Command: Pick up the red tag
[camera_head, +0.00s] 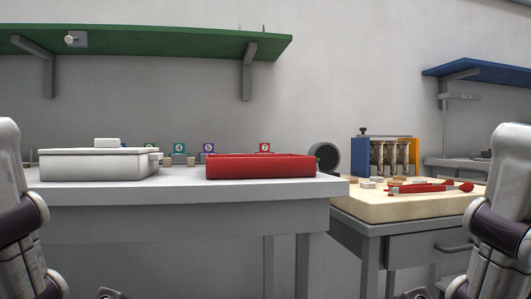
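The small red tag (265,147) with a white mark stands upright behind the red tray (262,167) on the grey table. The tray's back rim hides its lower edge. My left arm shows at the left edge and my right arm at the right edge. Small dark parts of mine peek in at the bottom edge, but no gripper fingers show. Nothing of mine touches the tag.
A white lidded box (98,165) stands left of the red tray. Purple (208,148), teal (180,149) and green tags stand behind. A lower wooden-topped bench (400,206) at right holds red-handled tools (430,187). A green shelf (150,43) hangs above.

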